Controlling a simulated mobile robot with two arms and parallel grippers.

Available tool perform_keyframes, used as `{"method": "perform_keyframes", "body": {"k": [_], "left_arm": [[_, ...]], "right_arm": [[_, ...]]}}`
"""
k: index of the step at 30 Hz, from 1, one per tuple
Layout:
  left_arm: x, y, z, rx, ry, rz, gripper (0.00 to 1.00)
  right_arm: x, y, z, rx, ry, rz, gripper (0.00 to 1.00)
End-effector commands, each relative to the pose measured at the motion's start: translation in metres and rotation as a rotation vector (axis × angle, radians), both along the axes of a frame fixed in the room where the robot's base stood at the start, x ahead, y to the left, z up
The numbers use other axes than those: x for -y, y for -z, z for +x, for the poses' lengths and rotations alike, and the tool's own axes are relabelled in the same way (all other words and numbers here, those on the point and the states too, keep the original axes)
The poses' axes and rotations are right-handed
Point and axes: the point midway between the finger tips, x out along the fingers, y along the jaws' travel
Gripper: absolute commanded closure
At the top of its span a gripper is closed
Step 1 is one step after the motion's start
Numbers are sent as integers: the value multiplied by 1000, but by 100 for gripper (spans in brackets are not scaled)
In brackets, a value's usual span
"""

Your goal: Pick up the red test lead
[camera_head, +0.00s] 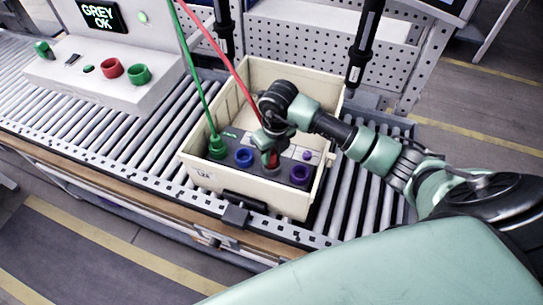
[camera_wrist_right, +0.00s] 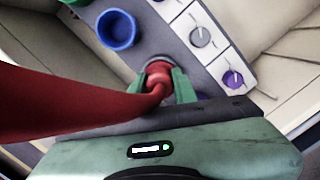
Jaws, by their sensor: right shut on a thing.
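The red test lead (camera_head: 224,58) hangs from the top of the head view and runs down into the cream bin. My right gripper (camera_head: 270,150) points down over the dark panel in the bin, with its fingers around the red plug at the lead's end. In the right wrist view the plug (camera_wrist_right: 158,78) sits between the green fingers of this gripper (camera_wrist_right: 160,88), at a grey ring on the panel. I cannot tell whether the plug is in the ring or just above it. The thick red cable bends away to the left. My left gripper is out of view.
The cream bin (camera_head: 192,175) stands on the roller conveyor. Its panel has a blue socket (camera_head: 243,157), a purple socket (camera_head: 301,174) and a green lead (camera_head: 217,145). Dark upright tools hang behind. A white console (camera_head: 70,85) with red and green cups is at left.

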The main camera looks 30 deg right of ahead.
Motion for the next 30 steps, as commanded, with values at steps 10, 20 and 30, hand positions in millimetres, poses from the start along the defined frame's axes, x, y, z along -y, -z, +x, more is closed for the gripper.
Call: {"method": "perform_keyframes", "body": {"k": [10,20,30], "left_arm": [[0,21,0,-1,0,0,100],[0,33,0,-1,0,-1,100],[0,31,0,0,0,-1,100]], "right_arm": [[0,-69,3,12,-2,0,100],[1,-162,2,8,-1,-2,100],[0,-192,0,2,0,0,100]]}}
